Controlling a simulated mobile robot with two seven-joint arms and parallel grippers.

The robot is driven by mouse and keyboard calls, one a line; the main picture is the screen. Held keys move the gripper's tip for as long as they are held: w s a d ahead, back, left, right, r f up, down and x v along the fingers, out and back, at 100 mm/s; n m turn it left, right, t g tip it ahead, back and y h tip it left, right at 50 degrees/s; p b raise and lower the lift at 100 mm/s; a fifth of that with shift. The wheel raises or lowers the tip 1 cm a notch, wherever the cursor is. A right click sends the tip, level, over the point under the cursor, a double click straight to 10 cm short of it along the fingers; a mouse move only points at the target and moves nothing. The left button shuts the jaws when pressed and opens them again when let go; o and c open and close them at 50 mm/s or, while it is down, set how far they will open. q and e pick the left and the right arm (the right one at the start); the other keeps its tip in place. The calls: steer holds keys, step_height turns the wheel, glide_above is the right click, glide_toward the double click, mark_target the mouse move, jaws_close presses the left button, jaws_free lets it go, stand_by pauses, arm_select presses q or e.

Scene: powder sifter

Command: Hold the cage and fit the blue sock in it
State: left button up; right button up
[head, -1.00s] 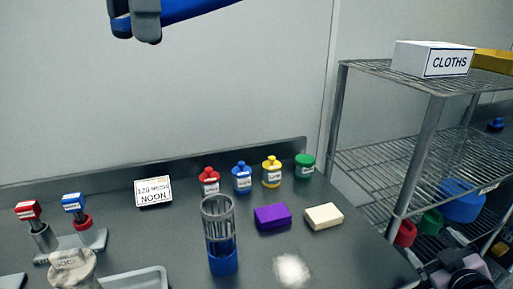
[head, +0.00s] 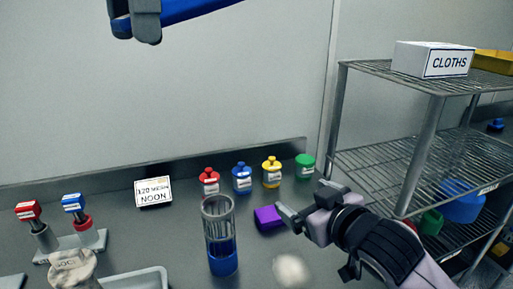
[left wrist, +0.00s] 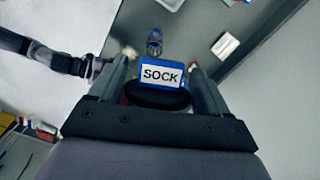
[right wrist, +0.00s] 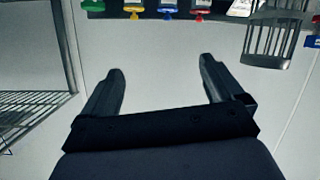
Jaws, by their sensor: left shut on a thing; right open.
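The cage (head: 219,222), a grey slotted cylinder with a blue lower part, stands upright on the counter; it also shows in the right wrist view (right wrist: 274,38) and the left wrist view (left wrist: 153,42). My left gripper (head: 134,25) is high at the top of the head view, well above the cage, shut on the blue sock (head: 190,9). In the left wrist view the sock (left wrist: 161,74) sits between the fingers with its SOCK label visible. My right gripper (head: 303,202) is open and empty, right of the cage and apart from it.
White powder (head: 291,269) lies near the counter front. Several coloured bottles (head: 242,178) stand along the back. A stand (head: 72,246) and tray (head: 135,280) are left. A wire shelf (head: 420,150) stands right.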

mark_target(220, 232)
steer(key=s+a+f+n+g+y, duration=0.2)
steer(key=s+a+f+g+y, duration=0.15)
steer(key=s+a, duration=0.55)
steer(key=x, duration=1.2)
steer(key=shift+w+d+f, duration=0.1)
steer(key=shift+w+f, duration=0.05)
steer(key=shift+f, duration=0.15)
steer(key=c, duration=1.1)
